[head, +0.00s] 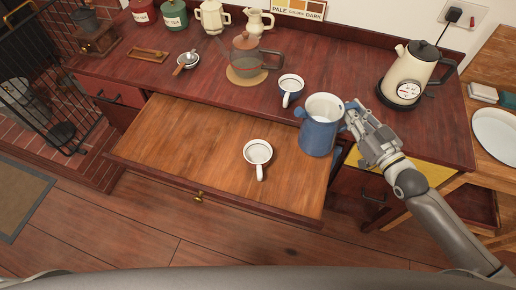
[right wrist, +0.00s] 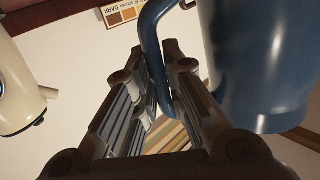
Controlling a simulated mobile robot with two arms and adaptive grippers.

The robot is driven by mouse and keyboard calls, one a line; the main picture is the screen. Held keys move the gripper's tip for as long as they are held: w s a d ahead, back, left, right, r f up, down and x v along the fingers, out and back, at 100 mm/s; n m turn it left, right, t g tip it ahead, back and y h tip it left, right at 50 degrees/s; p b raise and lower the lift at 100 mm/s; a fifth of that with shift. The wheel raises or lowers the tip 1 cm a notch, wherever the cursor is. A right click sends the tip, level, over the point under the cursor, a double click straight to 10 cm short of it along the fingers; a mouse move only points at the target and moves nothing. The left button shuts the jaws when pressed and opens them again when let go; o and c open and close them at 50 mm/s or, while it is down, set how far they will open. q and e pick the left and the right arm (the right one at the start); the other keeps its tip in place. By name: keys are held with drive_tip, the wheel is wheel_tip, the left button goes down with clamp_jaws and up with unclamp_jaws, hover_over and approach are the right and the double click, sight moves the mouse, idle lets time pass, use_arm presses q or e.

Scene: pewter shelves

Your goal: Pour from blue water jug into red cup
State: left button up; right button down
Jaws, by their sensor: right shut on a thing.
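The blue water jug (head: 319,133) looks roughly upright at the right end of the pull-out wooden board. I cannot tell whether it touches the board. My right gripper (head: 353,114) is shut on its handle from the right. The right wrist view shows the blue handle (right wrist: 153,50) between the fingers (right wrist: 160,85) and the jug body (right wrist: 262,65) beside them. No cup looks clearly red. A white cup (head: 258,153) stands on the board left of the jug. Another white cup with a dark rim (head: 291,87) stands on the counter behind. My left gripper is out of view.
A glass teapot (head: 246,58) sits on a round mat at the back. A cream kettle (head: 412,73) stands on the right, near my right arm. A small strainer (head: 187,62) and several canisters are at the back left. The board's left half (head: 185,140) is clear.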

sight(331, 105)
drive_tip(key=shift+a+r+n+p, duration=0.45)
drive_tip(key=shift+r+n, duration=0.15)
drive_tip(key=shift+s+a+r+n+g+p, duration=0.2)
drive_tip(key=shift+a+r+n+g+p, duration=0.1)
drive_tip(key=shift+a+r+n+p, duration=0.6)
drive_tip(key=shift+r, duration=0.1)
drive_tip(key=shift+s+a+n+h, duration=0.15)
drive_tip(key=shift+a+n+h, duration=0.15)
drive_tip(key=shift+n, duration=0.2)
drive_tip(key=shift+a+n, duration=0.4)
drive_tip(key=shift+a, duration=0.05)
drive_tip(key=shift+s+a+r+n+p, duration=0.2)
drive_tip(key=shift+a+n+p, duration=0.2)
drive_tip(key=shift+a+p, duration=0.15)
drive_tip(key=shift+s+a+r+n, duration=0.1)
drive_tip(key=shift+a+r+n, duration=0.1)
drive_tip(key=shift+a, duration=0.15)
drive_tip(key=shift+s+a+r+n, duration=0.1)
drive_tip(key=shift+a+n, duration=0.1)
drive_tip(key=shift+a, duration=0.1)
drive_tip(key=shift+a+n+h, duration=0.4)
drive_tip(key=shift+n, duration=0.2)
drive_tip(key=shift+a+r, duration=0.15)
drive_tip(key=shift+a, duration=0.15)
